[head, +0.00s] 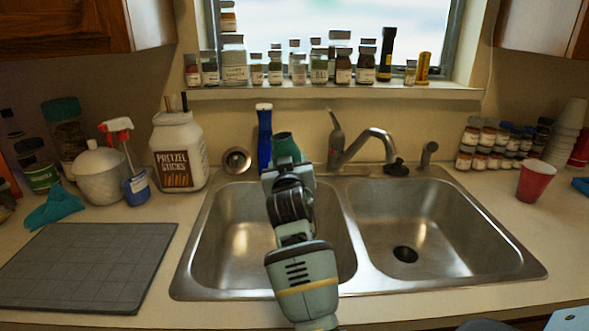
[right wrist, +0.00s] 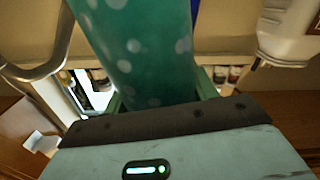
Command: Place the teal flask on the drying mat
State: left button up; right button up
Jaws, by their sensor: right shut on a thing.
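The teal flask (head: 286,146) is at the back of the sink, near the faucet's left side. My right gripper (head: 286,164) is shut on it, and the gripper body hides its lower part. In the right wrist view the flask (right wrist: 140,45), teal with pale spots, fills the space between the fingers. The drying mat (head: 85,265), a grey gridded rectangle, lies flat on the counter left of the sink, with nothing on it. My left gripper is not in view.
A blue bottle (head: 264,138) stands just left of the flask, and the faucet (head: 360,146) is to its right. A pretzel jar (head: 178,150), spray bottle (head: 134,182), white pot (head: 98,170) and teal cloth (head: 55,207) stand or lie behind the mat. A red cup (head: 535,181) is far right.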

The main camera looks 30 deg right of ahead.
aim_at(71, 259)
jog(key=j, duration=0.5)
jog(key=k+j, duration=0.15)
jog(key=j, duration=0.8)
jog(key=k, duration=0.05)
